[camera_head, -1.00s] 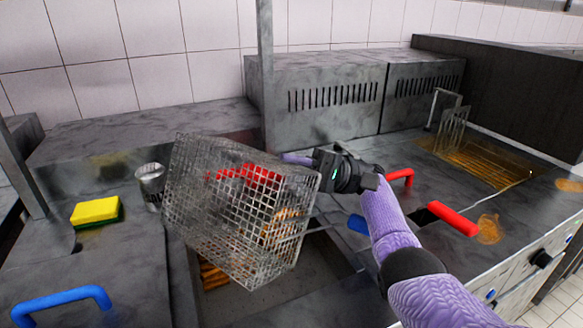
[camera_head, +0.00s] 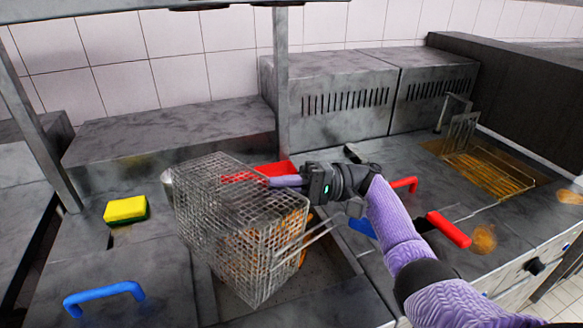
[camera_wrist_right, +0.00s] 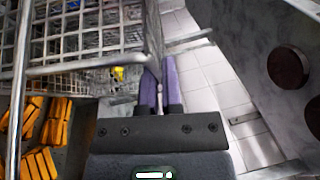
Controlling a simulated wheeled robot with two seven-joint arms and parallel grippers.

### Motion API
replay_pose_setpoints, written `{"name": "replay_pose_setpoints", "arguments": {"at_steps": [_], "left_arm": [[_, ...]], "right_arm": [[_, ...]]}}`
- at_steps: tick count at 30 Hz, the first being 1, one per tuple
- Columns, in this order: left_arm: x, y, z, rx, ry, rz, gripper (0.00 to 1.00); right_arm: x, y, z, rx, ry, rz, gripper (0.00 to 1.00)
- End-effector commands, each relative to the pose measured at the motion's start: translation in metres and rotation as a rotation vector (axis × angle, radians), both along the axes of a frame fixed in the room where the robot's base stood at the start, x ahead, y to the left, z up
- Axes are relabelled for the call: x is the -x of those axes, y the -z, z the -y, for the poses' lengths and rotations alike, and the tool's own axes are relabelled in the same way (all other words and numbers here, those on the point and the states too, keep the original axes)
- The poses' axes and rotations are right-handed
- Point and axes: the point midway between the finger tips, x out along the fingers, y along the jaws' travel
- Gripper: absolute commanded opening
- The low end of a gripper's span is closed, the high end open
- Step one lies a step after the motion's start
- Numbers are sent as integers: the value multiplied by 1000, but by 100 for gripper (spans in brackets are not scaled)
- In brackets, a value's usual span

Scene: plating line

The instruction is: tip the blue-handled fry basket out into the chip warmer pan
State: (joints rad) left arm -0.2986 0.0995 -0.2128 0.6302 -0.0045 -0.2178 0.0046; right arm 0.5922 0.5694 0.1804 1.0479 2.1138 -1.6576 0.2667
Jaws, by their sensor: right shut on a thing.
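The wire-mesh fry basket (camera_head: 240,225) hangs tilted over the recessed warmer pan (camera_head: 327,268) in the head view. Orange chips show through its mesh at the lower right; whether they lie in the basket or behind it is hard to tell. A thin rod runs from the basket toward a blue handle (camera_head: 361,227), partly behind my right arm. My right gripper (camera_head: 285,181) is shut on the basket's upper right edge. In the right wrist view the basket mesh (camera_wrist_right: 75,35) is beside my purple fingers (camera_wrist_right: 157,88), with orange chips (camera_wrist_right: 40,140) at left. My left gripper is out of view.
A yellow-green sponge (camera_head: 126,210) and a separate blue handle (camera_head: 104,296) are at left. A red container (camera_head: 276,168) is behind the basket. Red handles (camera_head: 449,230) and a wire rack (camera_head: 488,171) are at right. A metal post (camera_head: 281,90) stands behind the basket.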

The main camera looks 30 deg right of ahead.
Motion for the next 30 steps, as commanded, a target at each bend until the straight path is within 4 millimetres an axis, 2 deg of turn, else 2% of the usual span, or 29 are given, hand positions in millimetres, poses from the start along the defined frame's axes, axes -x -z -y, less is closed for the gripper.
{"name": "replay_pose_setpoints", "arguments": {"at_steps": [1, 30], "left_arm": [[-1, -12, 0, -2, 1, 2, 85], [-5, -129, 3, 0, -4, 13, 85]], "right_arm": [[2, -9, -4, 17, -1, 7, 0], [24, -34, -81, 447, 0, 130, 0]]}}
